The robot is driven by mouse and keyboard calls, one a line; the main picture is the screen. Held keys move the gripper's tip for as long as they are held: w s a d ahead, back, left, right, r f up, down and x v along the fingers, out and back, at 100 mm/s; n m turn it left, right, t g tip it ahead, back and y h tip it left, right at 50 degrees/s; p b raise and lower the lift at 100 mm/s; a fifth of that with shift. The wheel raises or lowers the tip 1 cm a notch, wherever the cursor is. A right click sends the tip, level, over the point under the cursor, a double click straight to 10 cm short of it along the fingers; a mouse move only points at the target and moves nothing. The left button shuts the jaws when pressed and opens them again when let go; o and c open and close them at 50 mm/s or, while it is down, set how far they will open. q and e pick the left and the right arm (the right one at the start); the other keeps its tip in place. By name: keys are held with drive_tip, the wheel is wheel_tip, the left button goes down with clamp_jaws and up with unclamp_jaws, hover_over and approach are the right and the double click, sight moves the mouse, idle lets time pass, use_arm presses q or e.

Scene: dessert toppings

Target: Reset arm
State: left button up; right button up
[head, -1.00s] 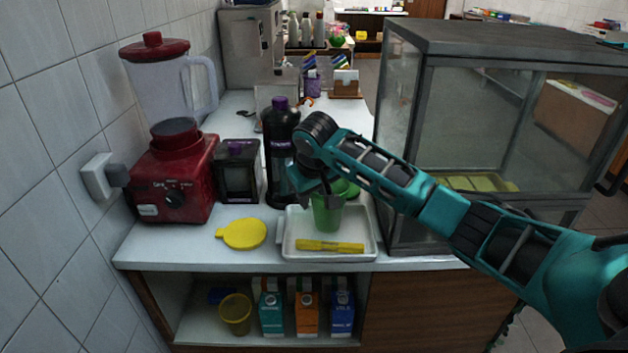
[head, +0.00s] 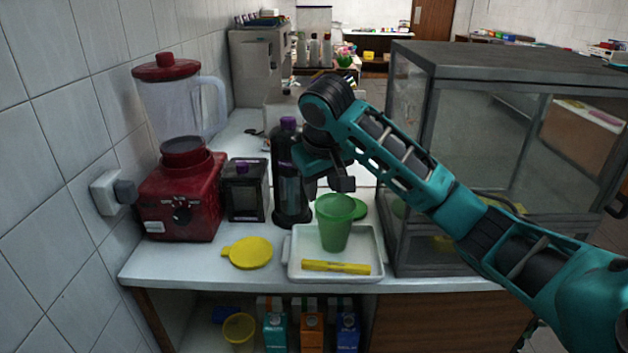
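My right arm comes in from the right, and its gripper (head: 328,186) hangs just above and behind the green cup (head: 335,226). The fingers look spread apart with nothing between them. The green cup stands upright on the white tray (head: 372,277), apart from the fingers. My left gripper is not in view.
A red blender (head: 182,195), a dark box-shaped container (head: 246,190) and a dark bottle (head: 289,180) stand left of the tray. A yellow lid (head: 248,252) lies on the counter. A glass display case (head: 505,125) stands close on the right. Cartons (head: 312,330) sit on the shelf below.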

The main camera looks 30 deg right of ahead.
drive_tip(key=s+a+f+n+y, duration=0.1)
drive_tip(key=s+a+f+n, duration=0.1)
drive_tip(key=s+a+f, duration=0.5)
drive_tip(key=s+a+f+n+y, duration=0.1)
drive_tip(key=s+a+f+y, duration=0.1)
drive_tip(key=s+a+f, duration=0.5)
drive_tip(key=s+d+f, duration=0.2)
drive_tip(key=s+f, duration=0.1)
drive_tip(key=s, duration=0.4)
drive_tip(key=s+d+f, duration=0.2)
drive_tip(key=s+f, duration=0.1)
drive_tip(key=s, duration=0.4)
drive_tip(key=w+a+f+t+y, duration=0.1)
drive_tip(key=w+a+f+t, duration=0.2)
drive_tip(key=w+f+t, duration=0.3)
wheel_tip(320, 180, down, 3)
drive_tip(key=shift+w+t, duration=0.4)
